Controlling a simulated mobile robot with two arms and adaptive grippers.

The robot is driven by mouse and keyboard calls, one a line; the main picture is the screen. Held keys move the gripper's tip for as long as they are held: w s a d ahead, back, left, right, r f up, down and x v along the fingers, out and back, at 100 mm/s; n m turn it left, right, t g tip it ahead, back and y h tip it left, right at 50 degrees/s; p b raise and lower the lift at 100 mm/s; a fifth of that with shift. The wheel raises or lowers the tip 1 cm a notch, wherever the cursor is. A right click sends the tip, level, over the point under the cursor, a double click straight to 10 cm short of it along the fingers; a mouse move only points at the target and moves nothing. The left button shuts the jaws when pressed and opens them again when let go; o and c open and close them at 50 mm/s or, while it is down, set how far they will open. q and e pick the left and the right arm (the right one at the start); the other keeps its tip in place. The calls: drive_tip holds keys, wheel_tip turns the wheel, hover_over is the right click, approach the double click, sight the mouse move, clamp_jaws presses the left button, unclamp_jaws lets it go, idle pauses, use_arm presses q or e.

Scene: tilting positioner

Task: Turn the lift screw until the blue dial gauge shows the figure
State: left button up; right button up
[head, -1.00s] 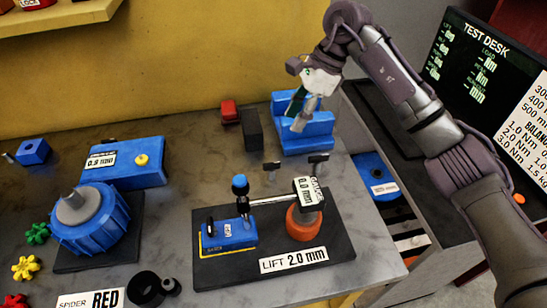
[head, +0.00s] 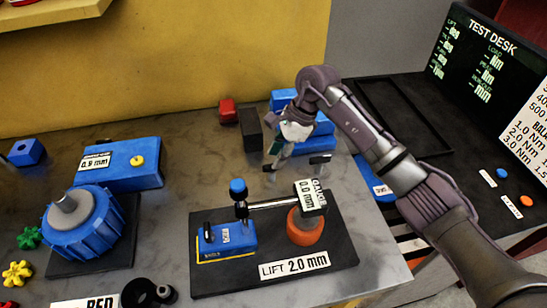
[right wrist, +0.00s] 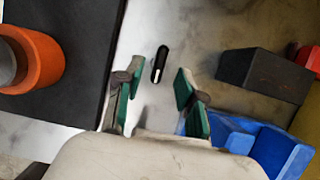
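A black base plate (head: 335,245) carries a label reading LIFT 2.0 mm (head: 295,266). On it, a tag marked GAUGE reads 0.0 mm (head: 311,194), above an orange cylinder (head: 305,230). A rod joins it to a blue-topped post (head: 238,188) by a small blue block (head: 225,241). The orange cylinder also shows in the right wrist view (right wrist: 40,62). My right gripper (head: 277,163) is behind the plate. In the right wrist view my right gripper (right wrist: 153,92) is open, its green-padded fingers apart, with a small black handle (right wrist: 160,64) visible between them. Contact is unclear. My left gripper is out of view.
A black-handled piece (head: 320,160) stands right of my gripper. Behind are a dark block (head: 250,130), a red object (head: 227,110) and a blue stand (head: 325,128). Left are a blue box labelled 0.9 mm (head: 130,175) and a ribbed blue drum (head: 85,225).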

sight(272, 172)
drive_tip(key=shift+x, duration=1.55)
drive_tip(key=shift+r, duration=0.1)
clamp_jaws()
